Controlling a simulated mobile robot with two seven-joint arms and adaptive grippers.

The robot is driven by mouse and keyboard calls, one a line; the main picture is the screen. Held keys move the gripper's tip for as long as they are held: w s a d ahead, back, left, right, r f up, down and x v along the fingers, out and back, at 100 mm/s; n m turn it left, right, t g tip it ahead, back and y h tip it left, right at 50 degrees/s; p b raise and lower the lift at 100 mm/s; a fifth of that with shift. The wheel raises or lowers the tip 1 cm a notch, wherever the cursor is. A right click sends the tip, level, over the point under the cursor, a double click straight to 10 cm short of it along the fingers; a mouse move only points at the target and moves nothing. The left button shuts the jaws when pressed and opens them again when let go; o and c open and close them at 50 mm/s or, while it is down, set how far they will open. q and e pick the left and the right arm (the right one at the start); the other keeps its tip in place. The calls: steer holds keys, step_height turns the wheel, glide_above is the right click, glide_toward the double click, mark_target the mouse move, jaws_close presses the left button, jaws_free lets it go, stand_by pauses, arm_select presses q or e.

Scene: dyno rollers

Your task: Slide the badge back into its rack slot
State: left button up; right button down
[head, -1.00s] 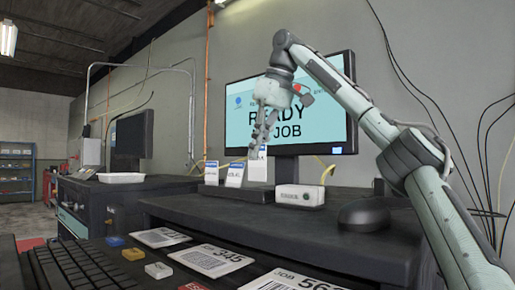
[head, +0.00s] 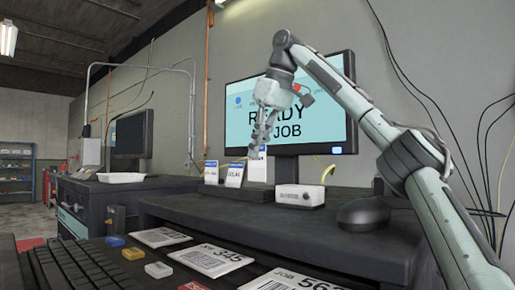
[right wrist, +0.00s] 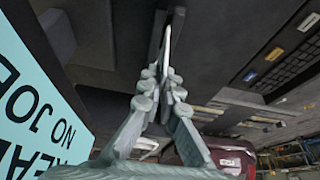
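My right gripper (head: 260,148) hangs in front of the monitor, fingers pointing down. In the right wrist view its fingers (right wrist: 160,85) are closed together on a thin badge (right wrist: 167,38), which shows nearly edge-on. In the head view the white badge (head: 257,170) with a blue top hangs below the fingertips, upright, beside two other white badges with blue tops (head: 211,172) (head: 234,174). These stand in a row on the dark rack at the back of the bench. Whether the held badge's lower edge is inside a slot I cannot tell. My left gripper is not in view.
The monitor (head: 330,100) reading "READY NO JOB" stands close behind the gripper. A small white box (head: 300,195) sits right of the badges, with a black mouse-like object (head: 364,211) farther right. A keyboard (head: 75,270) and printed cards (head: 211,258) lie in front.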

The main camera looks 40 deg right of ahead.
steer(key=shift+f+b, duration=0.5)
steer(key=shift+f, duration=0.4)
steer(key=shift+s+f+b, duration=0.25)
steer(key=shift+f+b, duration=0.05)
steer(key=shift+f, duration=0.15)
steer(key=c, duration=1.6)
jaws_free()
steer(key=shift+c, duration=0.2)
steer(key=shift+r, duration=0.5)
steer(key=v, duration=0.7)
steer(key=shift+s+r, duration=0.25)
steer(key=shift+s, duration=0.05)
steer(key=shift+a, duration=0.1)
